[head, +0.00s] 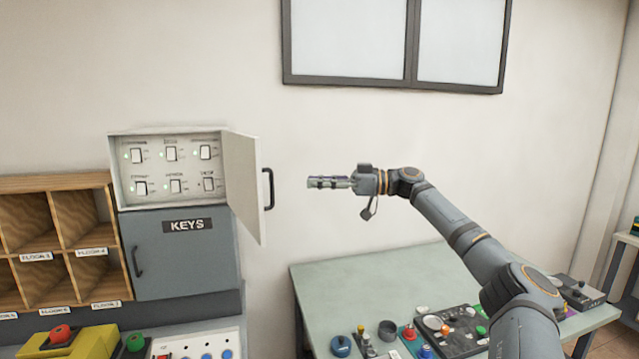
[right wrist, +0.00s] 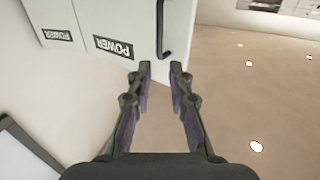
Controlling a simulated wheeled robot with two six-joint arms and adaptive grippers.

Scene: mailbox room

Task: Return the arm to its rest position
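My right arm (head: 455,225) reaches in from the lower right in the head view. Its gripper (head: 312,183) points left in mid-air, to the right of the open cabinet door and apart from its handle. In the right wrist view the gripper (right wrist: 160,68) has its two fingers apart with nothing between them. My left gripper is not in view.
The white power box (head: 120,170) has its door (head: 242,185) swung open, with a black handle (head: 268,188). Below it is a grey KEYS cabinet (head: 185,260). A table (head: 350,275) with several controls lies under my arm. Wooden pigeonholes (head: 55,180) stand left.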

